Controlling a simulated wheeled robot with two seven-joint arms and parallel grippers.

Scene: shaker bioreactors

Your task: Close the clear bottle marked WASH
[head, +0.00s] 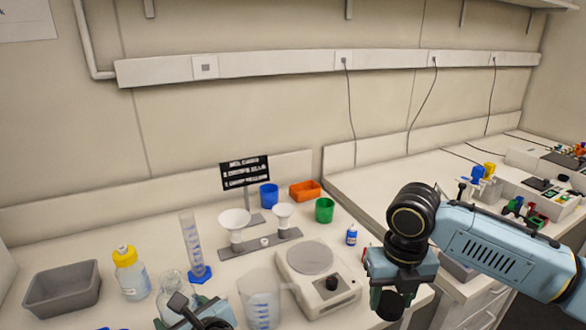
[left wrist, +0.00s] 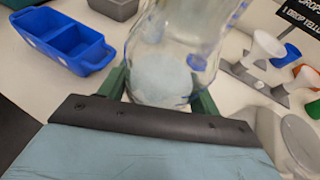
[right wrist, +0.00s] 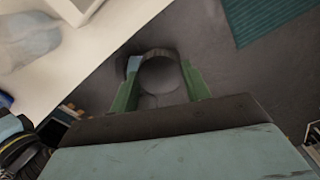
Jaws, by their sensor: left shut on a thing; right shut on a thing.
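A clear glass bottle (head: 172,284) stands at the front of the bench at the bottom of the head view, partly hidden by my left gripper (head: 190,313). In the left wrist view the bottle (left wrist: 170,75) is between the green fingers, which are shut on it; its top is out of frame. No WASH marking is legible. My right gripper (head: 392,290) is shut on a dark round cap (head: 388,304), to the right of the bottle, past the balance. In the right wrist view the cap (right wrist: 159,74) sits between the fingers, over the floor.
A balance (head: 318,288) and a clear beaker (head: 262,305) stand between my grippers. A graduated cylinder (head: 193,245), a yellow-capped bottle (head: 130,272) and a grey tray (head: 62,290) are at the left. A funnel stand (head: 262,246) is behind. A blue divided tray (left wrist: 62,45) shows in the left wrist view.

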